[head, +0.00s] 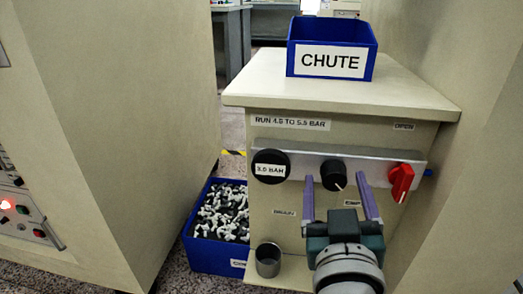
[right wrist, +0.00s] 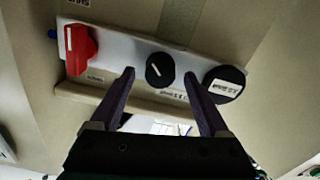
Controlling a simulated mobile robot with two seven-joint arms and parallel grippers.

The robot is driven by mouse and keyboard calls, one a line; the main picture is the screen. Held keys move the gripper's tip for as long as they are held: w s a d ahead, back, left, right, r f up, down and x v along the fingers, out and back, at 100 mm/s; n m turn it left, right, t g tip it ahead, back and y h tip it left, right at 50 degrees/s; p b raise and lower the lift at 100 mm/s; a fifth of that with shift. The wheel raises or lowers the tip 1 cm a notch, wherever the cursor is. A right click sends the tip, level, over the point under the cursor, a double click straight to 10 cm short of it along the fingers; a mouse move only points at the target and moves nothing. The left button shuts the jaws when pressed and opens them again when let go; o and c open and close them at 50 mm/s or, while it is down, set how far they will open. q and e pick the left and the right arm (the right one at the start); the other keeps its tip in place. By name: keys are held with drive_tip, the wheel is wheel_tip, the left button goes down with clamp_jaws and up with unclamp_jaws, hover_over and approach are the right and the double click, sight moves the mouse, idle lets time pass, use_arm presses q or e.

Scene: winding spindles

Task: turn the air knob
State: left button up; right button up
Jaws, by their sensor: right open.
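The black air knob (head: 334,174) with a white pointer line sits on the grey bar at the front of the beige cabinet. It also shows in the right wrist view (right wrist: 160,68), its line slanted. My right gripper (head: 335,181) is open, with its two purple fingers pointing at the panel. The fingertips (right wrist: 159,76) appear on either side of the knob, apart from it; I cannot tell if they reach its depth. A round black gauge (head: 270,166) reading about 3.0 BAR is left of the knob in the head view. My left gripper is out of view.
A red valve handle (head: 401,182) is right of the knob, under an OPEN label. A RUN 4.5 TO 5.5 BAR label (head: 291,123) is above. A blue CHUTE bin (head: 331,62) stands on top; a metal cup (head: 268,261) and blue parts crate (head: 206,255) are below.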

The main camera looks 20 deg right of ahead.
clamp_jaws()
idle(0.7)
